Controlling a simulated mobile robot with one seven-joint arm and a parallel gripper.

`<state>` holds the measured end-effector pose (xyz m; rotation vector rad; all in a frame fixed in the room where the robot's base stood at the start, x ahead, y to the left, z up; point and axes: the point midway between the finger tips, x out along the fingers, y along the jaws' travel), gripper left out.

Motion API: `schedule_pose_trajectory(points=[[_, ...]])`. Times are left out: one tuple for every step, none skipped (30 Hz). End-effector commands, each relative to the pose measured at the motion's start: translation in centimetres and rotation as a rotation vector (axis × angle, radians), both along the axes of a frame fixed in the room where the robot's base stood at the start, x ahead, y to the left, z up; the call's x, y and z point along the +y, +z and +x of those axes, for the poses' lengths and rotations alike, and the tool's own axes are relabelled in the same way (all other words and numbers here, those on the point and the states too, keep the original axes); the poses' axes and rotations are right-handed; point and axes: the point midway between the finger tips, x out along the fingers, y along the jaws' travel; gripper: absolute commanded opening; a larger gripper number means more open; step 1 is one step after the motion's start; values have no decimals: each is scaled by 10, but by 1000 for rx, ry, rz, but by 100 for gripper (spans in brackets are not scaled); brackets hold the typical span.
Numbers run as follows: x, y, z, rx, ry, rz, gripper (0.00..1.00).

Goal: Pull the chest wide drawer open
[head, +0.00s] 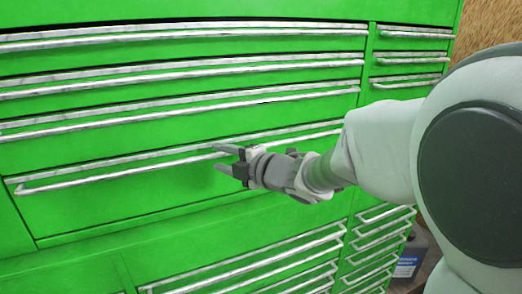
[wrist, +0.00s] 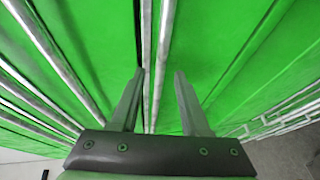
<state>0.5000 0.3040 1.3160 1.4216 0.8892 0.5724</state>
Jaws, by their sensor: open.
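The green chest (head: 95,215) fills most of the head view and has several wide drawers with long silver bar handles. My gripper (head: 221,158) is in front of a tall wide drawer (head: 120,205) at mid-height, at that drawer's bar handle (head: 110,174). In the wrist view, my gripper (wrist: 158,74) is open, with one finger on each side of the handle bar (wrist: 163,45). The bar runs between the fingers, and I see no firm grip on it. The drawer front looks flush with the chest. Contact between fingertips and drawer front cannot be told.
More wide drawers (head: 180,70) lie above, with narrow drawers (head: 405,80) at the right. A lower drawer bank (head: 250,265) has projecting handles. A dark blue container (head: 407,266) stands on the floor at lower right. My arm covers the right side.

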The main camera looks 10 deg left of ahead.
Motion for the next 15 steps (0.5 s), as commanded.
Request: schedule_pose_trajectory(points=[[4, 0, 2, 0, 1, -1, 46], [6, -1, 3, 0, 1, -1, 46], [7, -2, 5, 1, 0, -1, 46], [8, -2, 5, 1, 0, -1, 46], [8, -2, 6, 0, 0, 0, 46], [9, -2, 6, 0, 0, 0, 46], [9, -2, 7, -1, -1, 1, 46], [9, -2, 7, -1, -1, 1, 46], [10, -2, 7, -1, -1, 1, 46], [9, -2, 7, -1, -1, 1, 46], [9, -2, 7, -1, -1, 1, 46], [9, -2, 7, -1, 0, 1, 46], [9, -2, 7, -1, 0, 1, 46], [9, -2, 7, -1, 0, 1, 46], [9, -2, 7, -1, 0, 1, 39]])
